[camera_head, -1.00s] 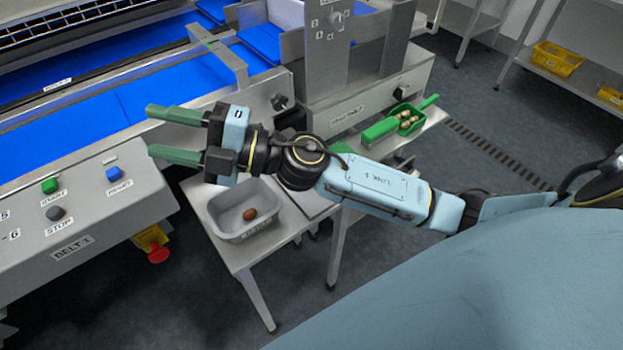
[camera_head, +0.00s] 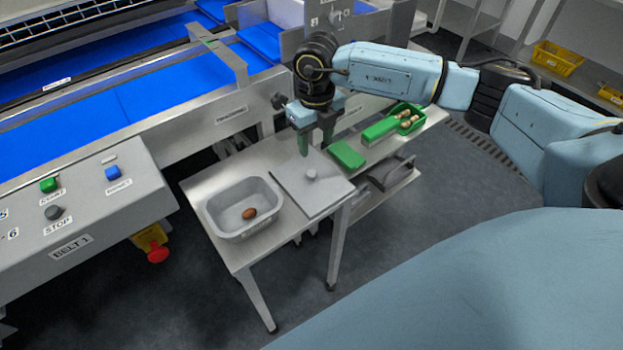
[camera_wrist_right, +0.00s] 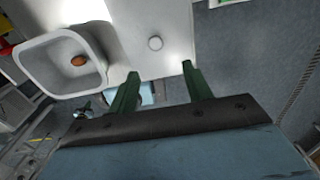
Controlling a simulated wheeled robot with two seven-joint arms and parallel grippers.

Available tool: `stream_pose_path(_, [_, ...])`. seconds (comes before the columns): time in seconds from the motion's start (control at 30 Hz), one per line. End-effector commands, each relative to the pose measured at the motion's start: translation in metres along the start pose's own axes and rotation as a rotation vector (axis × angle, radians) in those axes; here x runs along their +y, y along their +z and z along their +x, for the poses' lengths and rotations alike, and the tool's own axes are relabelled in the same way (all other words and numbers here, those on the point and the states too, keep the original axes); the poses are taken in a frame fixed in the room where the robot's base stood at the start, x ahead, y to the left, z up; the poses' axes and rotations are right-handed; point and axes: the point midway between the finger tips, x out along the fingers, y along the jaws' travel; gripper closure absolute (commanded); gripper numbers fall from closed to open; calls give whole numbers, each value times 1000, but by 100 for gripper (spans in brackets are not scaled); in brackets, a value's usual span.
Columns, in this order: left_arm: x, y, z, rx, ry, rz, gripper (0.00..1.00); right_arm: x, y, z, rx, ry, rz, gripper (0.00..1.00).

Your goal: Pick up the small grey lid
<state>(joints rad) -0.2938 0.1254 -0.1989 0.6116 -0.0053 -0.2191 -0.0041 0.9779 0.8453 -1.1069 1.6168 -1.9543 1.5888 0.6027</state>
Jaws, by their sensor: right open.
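The grey lid (camera_head: 298,190) is a flat plate with a small round knob (camera_head: 312,174). It lies on the steel table to the right of the grey bin (camera_head: 212,215). In the right wrist view the lid (camera_wrist_right: 170,22) and its knob (camera_wrist_right: 155,43) show just past my fingertips. My right gripper (camera_head: 315,140) points down at the lid's far side, with its green fingers apart and nothing between them. In the wrist view the gripper (camera_wrist_right: 161,72) also shows open and empty. My left gripper is not in view.
A brown date (camera_head: 249,213) lies in the grey bin. A green block (camera_head: 347,154) and a green tray (camera_head: 418,127) with several dates lie to the right. The belt machine (camera_head: 170,120) stands behind, and a control panel (camera_head: 90,200) stands at the left.

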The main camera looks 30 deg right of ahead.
Motion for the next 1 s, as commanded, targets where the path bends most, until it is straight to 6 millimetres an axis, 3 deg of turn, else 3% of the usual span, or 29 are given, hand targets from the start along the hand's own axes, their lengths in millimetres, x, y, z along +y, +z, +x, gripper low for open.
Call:
stream_pose_path(0.03, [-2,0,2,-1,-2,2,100,1,-1,13,5,1,0,50])
stream_pose_path(0.2, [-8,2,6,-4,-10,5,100,2,0,40,2,3,-2,50])
stream_pose_path(0.47, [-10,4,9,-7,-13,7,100,4,2,60,1,5,-3,50])
stream_pose_path(0.7, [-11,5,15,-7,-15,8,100,6,7,95,2,5,-2,50])
stream_pose_path(1.0, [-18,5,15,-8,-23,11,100,6,8,102,-1,5,-3,50])
